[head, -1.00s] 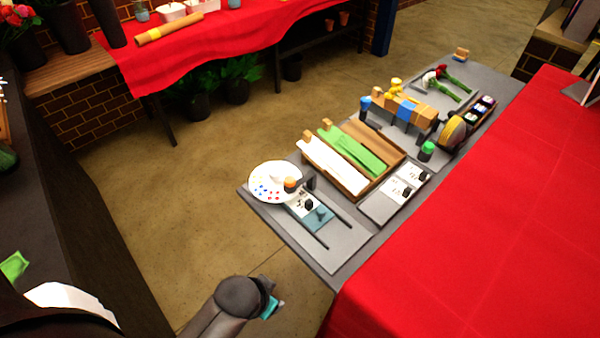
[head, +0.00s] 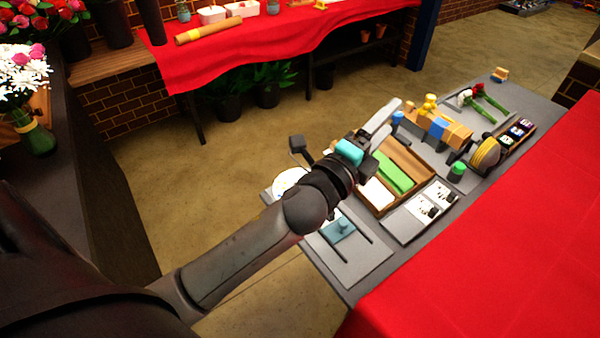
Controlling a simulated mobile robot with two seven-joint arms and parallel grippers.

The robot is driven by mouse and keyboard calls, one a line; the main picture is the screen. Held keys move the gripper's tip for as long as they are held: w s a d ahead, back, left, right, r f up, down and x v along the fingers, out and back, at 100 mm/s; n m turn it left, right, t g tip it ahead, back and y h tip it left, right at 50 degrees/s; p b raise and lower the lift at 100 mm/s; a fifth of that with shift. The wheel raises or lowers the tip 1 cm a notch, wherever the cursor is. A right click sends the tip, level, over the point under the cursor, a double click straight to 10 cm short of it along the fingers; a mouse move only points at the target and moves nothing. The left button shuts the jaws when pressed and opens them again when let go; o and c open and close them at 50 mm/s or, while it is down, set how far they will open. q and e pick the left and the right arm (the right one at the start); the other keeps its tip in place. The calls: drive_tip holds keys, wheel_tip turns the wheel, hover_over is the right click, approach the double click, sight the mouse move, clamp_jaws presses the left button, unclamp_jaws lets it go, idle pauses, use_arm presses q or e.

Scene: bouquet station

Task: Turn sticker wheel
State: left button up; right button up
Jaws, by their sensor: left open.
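The sticker wheel, a white disc with small coloured dots (head: 284,184), lies at the near left corner of the grey work table. Most of it is hidden behind my left arm; only its left edge shows. My left gripper (head: 340,131) is open and empty, with its fingers spread wide apart. It hangs over the far left part of the table, above and just beyond the wheel. I cannot tell whether it touches anything. My right gripper is not in view.
A wooden tray with green and white strips (head: 393,172) sits right of the wheel. A teal block (head: 338,229) on a grey plate lies nearer. A green-capped jar (head: 457,171) and a yellow roll (head: 486,153) stand farther right. A red cloth covers the table at right.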

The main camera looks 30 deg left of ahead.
use_arm(q)
drive_tip(key=s+d+r+m+g+h, duration=0.25)
drive_tip(key=d+m+g+h, duration=0.4)
drive_tip(key=m, duration=0.95)
drive_tip(key=s+d+r+m+g+h, duration=0.1)
drive_tip(key=d+r+m+g+h, duration=0.4)
drive_tip(key=m, duration=1)
drive_tip(key=a+f+m+g+y, duration=0.4)
drive_tip(key=f+m+g, duration=0.2)
drive_tip(key=f+m, duration=0.45)
drive_tip(key=a+m+g+y, duration=0.2)
drive_tip(key=a+m+y, duration=0.3)
drive_tip(key=a+y, duration=1.2)
drive_tip(key=a+f+h, duration=0.1)
drive_tip(key=f+h, duration=0.1)
drive_tip(key=f, duration=0.3)
drive_tip(key=a+f+h, duration=0.2)
drive_tip(key=f, duration=0.3)
drive_tip(key=a+f+h, duration=0.2)
drive_tip(key=f, duration=0.3)
drive_tip(key=shift+a+b, duration=0.25)
drive_tip(key=shift+b, duration=0.1)
drive_tip(key=shift+c, duration=0.4)
